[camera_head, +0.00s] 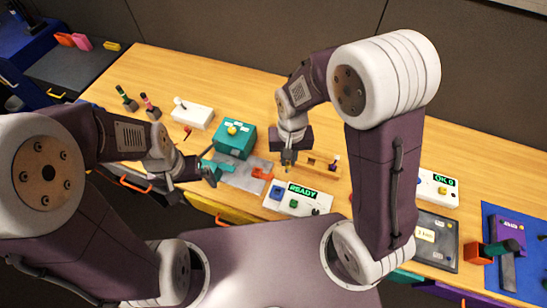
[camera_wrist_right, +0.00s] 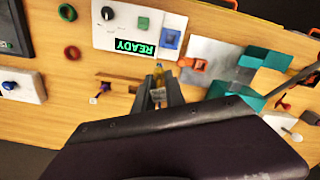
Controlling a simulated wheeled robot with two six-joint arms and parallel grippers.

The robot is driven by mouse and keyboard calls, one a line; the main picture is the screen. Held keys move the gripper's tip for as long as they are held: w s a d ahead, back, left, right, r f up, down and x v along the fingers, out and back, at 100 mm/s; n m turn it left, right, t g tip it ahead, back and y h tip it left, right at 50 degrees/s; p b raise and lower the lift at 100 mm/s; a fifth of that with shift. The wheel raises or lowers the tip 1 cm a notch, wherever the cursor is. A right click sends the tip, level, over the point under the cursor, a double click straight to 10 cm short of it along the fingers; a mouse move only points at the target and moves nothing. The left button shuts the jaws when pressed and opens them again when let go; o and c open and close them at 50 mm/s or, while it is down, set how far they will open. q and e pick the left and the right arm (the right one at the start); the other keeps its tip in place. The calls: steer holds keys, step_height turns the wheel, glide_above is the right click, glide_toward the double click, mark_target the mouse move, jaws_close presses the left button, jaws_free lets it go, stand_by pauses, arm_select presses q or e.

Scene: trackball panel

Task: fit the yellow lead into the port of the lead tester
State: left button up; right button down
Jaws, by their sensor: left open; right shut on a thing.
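The lead tester is a white box (camera_head: 297,208) with a green READY display, a dark knob and a blue port (camera_head: 276,192); in the right wrist view its blue port (camera_wrist_right: 171,39) is at the box's corner. My right gripper (camera_head: 288,165) is shut on the yellow lead (camera_wrist_right: 158,75), which shows as a small yellow tip between the fingers. The tip appears apart from the blue port, just behind the tester in the head view. My left gripper (camera_head: 208,174) is open and empty near a grey plate, left of the tester.
A teal box (camera_head: 235,140) with a yellow ball stands behind the grey plate (camera_head: 243,182). An orange bracket (camera_head: 262,173) lies close to the tester. A white box (camera_head: 192,117) stands at back left.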

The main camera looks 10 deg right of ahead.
steer(key=shift+s+d+r, duration=0.15)
steer(key=shift+d, duration=0.05)
steer(key=shift+s, duration=0.1)
steer(key=s+d+m+b, duration=0.2)
steer(key=s+m, duration=0.1)
steer(key=s, duration=0.4)
steer(key=m, duration=0.2)
glide_above(277, 193)
step_height(277, 193, down, 7)
step_height(277, 193, down, 4)
steer(key=shift+d+r+b, duration=0.1)
steer(key=shift+r+b, duration=0.15)
steer(key=shift+b, duration=0.1)
steer(key=shift+w+f, duration=0.1)
